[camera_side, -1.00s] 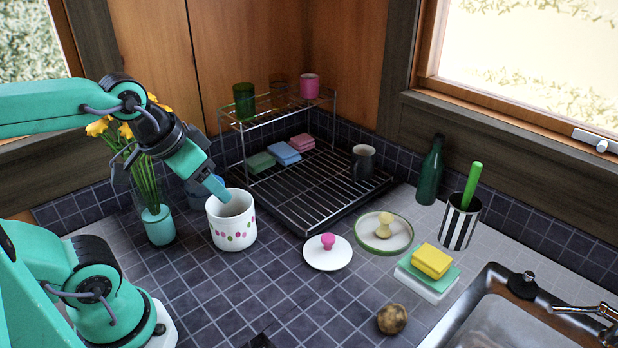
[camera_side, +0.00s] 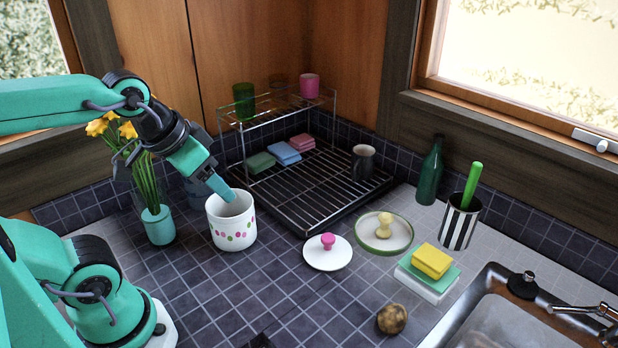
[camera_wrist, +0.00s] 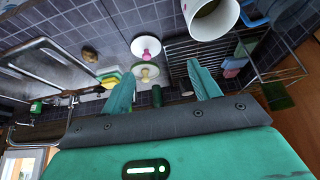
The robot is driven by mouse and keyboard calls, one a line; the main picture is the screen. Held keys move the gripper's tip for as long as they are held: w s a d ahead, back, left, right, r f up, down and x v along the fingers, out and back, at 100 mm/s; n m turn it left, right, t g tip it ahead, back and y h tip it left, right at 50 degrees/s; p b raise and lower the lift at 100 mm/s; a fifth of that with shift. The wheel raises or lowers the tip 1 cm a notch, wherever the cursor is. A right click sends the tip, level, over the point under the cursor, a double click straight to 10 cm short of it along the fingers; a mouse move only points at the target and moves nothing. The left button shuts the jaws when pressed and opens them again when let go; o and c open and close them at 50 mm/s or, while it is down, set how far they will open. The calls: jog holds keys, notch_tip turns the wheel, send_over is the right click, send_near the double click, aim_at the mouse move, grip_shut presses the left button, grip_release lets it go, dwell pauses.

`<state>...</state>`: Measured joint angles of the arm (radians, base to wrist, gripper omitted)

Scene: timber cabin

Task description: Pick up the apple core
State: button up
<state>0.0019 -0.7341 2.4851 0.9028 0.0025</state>
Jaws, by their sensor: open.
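The pale yellow apple core (camera_side: 385,224) stands upright on a round white plate with a green rim (camera_side: 372,246), right of centre. In the wrist view the apple core (camera_wrist: 146,76) shows small and far off, between my fingers in the picture. My gripper (camera_side: 225,190) is at the left, over the mouth of a dotted white pot (camera_side: 232,222), well away from the apple core. In the wrist view my gripper (camera_wrist: 160,85) has its two fingers apart with nothing between them.
A white lid with a pink knob (camera_side: 327,256) lies left of the plate. Stacked sponges (camera_side: 432,262), a brown potato-like lump (camera_side: 392,319), a striped cup (camera_side: 459,224) and a sink (camera_side: 510,318) are right or in front. A dish rack (camera_side: 310,185) stands behind.

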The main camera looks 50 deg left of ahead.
jog(key=w+d+r+m+g, duration=0.1)
jog(key=w+d+r+g, duration=0.15)
jog(key=w, duration=0.75)
jog(key=m+g, duration=0.3)
jog(key=m, duration=0.1)
send_over(386, 216)
notch_tip(386, 216, down, 18)
jog(key=shift+s+a+r, duration=0.1)
jog(key=shift+a, duration=0.05)
jog(key=shift+f, duration=0.3)
jog(key=shift+f, duration=0.1)
jog(key=shift+f, duration=1.2)
jog(key=shift+f, duration=0.1)
